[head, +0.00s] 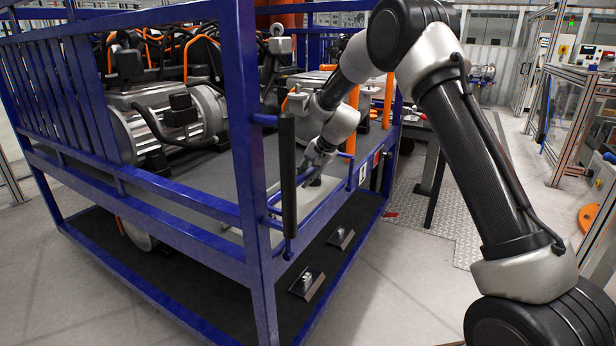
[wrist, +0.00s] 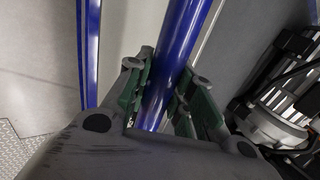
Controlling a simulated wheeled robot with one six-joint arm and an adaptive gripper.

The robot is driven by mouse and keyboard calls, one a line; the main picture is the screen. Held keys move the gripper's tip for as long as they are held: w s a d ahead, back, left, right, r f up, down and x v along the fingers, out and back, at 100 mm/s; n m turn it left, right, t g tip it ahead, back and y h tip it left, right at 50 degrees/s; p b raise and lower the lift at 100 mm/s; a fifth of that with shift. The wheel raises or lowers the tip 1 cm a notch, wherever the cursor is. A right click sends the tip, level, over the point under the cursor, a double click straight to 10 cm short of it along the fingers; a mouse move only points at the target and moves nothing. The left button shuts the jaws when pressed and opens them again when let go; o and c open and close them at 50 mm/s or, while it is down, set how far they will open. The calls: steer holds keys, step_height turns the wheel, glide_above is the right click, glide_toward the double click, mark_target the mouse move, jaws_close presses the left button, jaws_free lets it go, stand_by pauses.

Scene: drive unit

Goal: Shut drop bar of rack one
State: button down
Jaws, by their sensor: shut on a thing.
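The blue rack (head: 254,130) stands at the left of the head view with drive units inside. My gripper (head: 312,168) reaches over that side from the right. In the wrist view the green-padded fingers (wrist: 160,100) lie on both sides of a blue bar (wrist: 180,45) and are shut on it. It appears to be the drop bar. Where the bar meets its catch is too small to tell.
A drive unit (head: 165,125) sits on the rack's grey deck, and it also shows at the right of the wrist view (wrist: 275,125). Two small brackets (head: 308,282) (head: 341,238) sit on the dark lower shelf.

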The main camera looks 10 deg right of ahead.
stand_by(0.3)
steer(key=c, duration=1.2)
jaws_free()
steer(key=shift+r, duration=0.1)
steer(key=v, duration=1.1)
steer(key=shift+s+d+r, duration=0.15)
steer(key=shift+s+r, duration=0.05)
steer(key=shift+r, duration=0.15)
